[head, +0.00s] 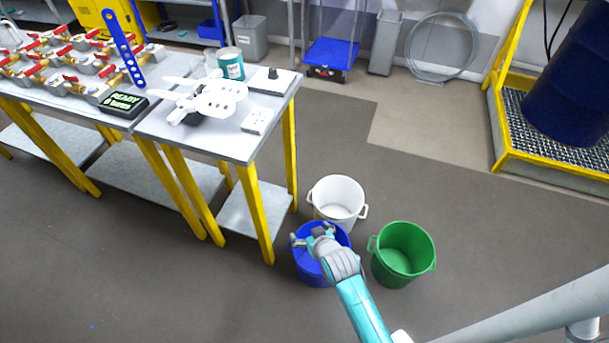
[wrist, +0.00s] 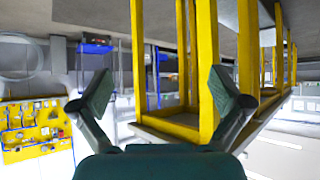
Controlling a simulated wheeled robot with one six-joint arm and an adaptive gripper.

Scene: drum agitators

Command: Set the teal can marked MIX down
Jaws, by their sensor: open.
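A teal can (head: 231,68) stands upright at the back of the small grey-topped table (head: 226,152); its marking is too small to read. My gripper (head: 312,236) is away from the can, low in front of the table and over the blue bucket (head: 318,277). The gripper is open and empty. In the wrist view the two dark fingers (wrist: 163,88) are spread wide with nothing between them. I cannot make out the can in the wrist view.
A white machine with paddle-like arms (head: 215,98), a switch box (head: 271,80) and a READY display (head: 123,103) are on the tabletops. A white bucket (head: 338,202) and a green bucket (head: 402,253) stand beside the blue one. Yellow table legs (wrist: 205,70) are close to my gripper.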

